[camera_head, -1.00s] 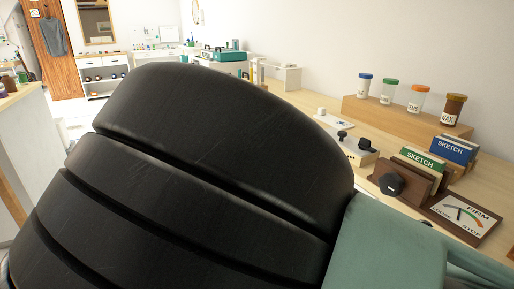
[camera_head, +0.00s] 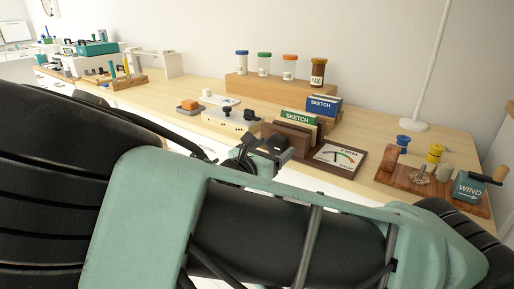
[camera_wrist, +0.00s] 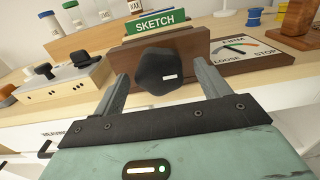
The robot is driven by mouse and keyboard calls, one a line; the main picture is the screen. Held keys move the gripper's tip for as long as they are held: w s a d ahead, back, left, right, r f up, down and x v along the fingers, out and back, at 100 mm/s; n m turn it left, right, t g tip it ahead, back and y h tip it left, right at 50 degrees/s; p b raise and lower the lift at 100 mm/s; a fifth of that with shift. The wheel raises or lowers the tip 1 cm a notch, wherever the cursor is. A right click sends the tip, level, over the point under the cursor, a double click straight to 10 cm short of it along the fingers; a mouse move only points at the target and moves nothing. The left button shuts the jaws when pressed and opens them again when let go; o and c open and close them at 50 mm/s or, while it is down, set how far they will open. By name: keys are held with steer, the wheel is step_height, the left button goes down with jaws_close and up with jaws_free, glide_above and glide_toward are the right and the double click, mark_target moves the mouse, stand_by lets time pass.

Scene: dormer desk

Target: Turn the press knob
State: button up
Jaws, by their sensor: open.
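The press knob (camera_wrist: 156,72) is a dark, faceted knob with a white mark, on the front of the brown wooden press (camera_wrist: 192,44). The press holds books or cards with a green SKETCH label; in the head view the press (camera_head: 296,130) stands at the desk's front edge. My gripper (camera_wrist: 161,76) is open, one finger on each side of the knob in the wrist view. I cannot tell whether either finger touches it. In the head view my gripper (camera_head: 262,152) is at the press front, and the knob is hard to tell apart from it.
A gauge board (camera_head: 338,157) marked FIRM and STOP lies right of the press; its needle points up and slightly left. A box with black knobs (camera_head: 232,122) stands left. Jars stand on a wooden riser (camera_head: 281,92) behind. A WIND crank device (camera_head: 470,188) is at the right.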

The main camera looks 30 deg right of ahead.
steer(key=shift+c, duration=0.2)
steer(key=c, duration=0.9)
steer(key=shift+r+m+p, duration=0.1)
steer(key=shift+m+p, duration=0.3)
steer(key=shift+p, duration=0.2)
steer(key=shift+r+m+p, duration=0.1)
steer(key=shift+m+p, duration=0.2)
steer(key=shift+p, duration=0.1)
steer(key=m+p, duration=0.6)
steer(key=shift+m, duration=0.4)
steer(key=shift+f+m+p, duration=0.2)
steer(key=shift+m+p, duration=0.35)
steer(key=shift+m, duration=0.25)
